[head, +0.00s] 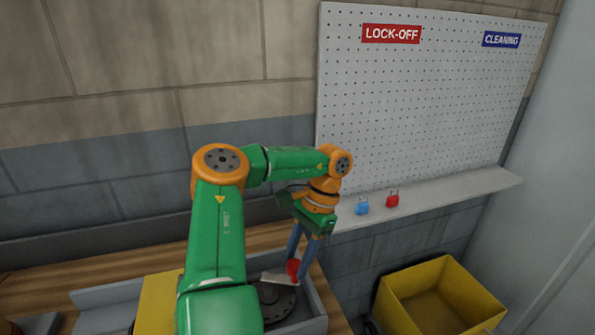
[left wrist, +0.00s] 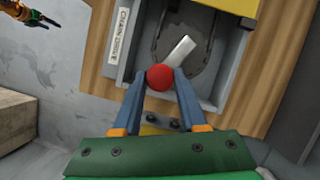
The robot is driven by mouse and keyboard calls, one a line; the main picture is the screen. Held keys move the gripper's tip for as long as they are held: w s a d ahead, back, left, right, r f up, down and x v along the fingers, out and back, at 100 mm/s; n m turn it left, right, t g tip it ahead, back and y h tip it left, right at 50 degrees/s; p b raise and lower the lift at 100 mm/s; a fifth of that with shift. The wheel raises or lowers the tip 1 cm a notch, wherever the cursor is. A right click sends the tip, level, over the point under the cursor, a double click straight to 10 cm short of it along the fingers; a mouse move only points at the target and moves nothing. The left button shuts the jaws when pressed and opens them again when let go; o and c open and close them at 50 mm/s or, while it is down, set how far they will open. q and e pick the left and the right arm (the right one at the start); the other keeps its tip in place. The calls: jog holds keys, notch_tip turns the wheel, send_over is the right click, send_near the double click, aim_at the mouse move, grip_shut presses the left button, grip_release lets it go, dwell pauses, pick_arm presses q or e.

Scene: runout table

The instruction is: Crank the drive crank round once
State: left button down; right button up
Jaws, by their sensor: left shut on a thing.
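The drive crank has a red round knob (left wrist: 160,77) on a pale metal arm (left wrist: 180,50), set over a dark round disc (left wrist: 207,72) in a grey housing. In the left wrist view the knob lies between the fingertips of my left gripper (left wrist: 161,79), which is shut on it. In the head view the red knob (head: 293,267), the arm (head: 279,279) and the disc (head: 272,304) show below my left gripper (head: 296,262), with the arm pointing left from the knob. My own arm hides part of the housing. My right gripper is not clearly visible in the head view.
A pegboard (head: 430,100) has a shelf (head: 440,199) below with a blue padlock (head: 362,205) and a red padlock (head: 392,198). A yellow bin (head: 440,300) stands at right.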

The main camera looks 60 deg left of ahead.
pick_arm(q)
jog(key=shift+c, duration=2.2)
grip_release()
jog(key=shift+w+a+r, duration=0.15)
jog(key=shift+r, duration=0.15)
jog(key=shift+b+v, duration=0.5)
jog(key=shift+v, duration=0.35)
jog(key=p+v, duration=0.3)
jog(key=v, duration=0.1)
jog(key=shift+w+r+p, duration=0.1)
jog(key=shift+r+p, duration=0.2)
